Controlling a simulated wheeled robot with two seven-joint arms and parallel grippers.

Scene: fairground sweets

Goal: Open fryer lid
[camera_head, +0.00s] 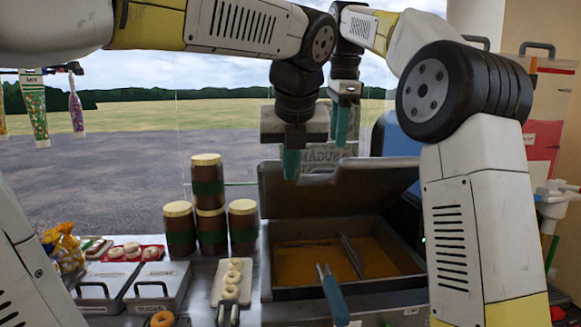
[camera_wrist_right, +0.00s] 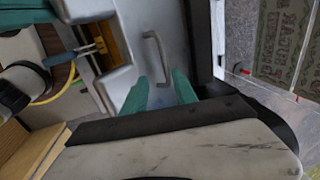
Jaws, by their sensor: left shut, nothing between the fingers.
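The fryer (camera_head: 330,292) stands on the counter with its grey lid (camera_head: 330,197) raised and tilted back. Orange-brown oil (camera_head: 310,263) shows in its two compartments. My left gripper (camera_head: 291,165), with green fingers, is shut and empty, pointing down just above the lid's upper left edge. My right gripper (camera_head: 342,125) hangs behind and above the lid. In the right wrist view its green fingers (camera_wrist_right: 161,95) are apart with nothing visible between them. A grey panel with a metal bar handle (camera_wrist_right: 156,55) lies beyond the fingertips; it looks like the lid.
Brown jars (camera_head: 209,205) with cream caps are stacked left of the fryer. A white tray of donuts (camera_head: 231,283) and grey lidded containers (camera_head: 158,286) lie in front. A blue-handled tool (camera_head: 334,295) sticks out over the fryer's front.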

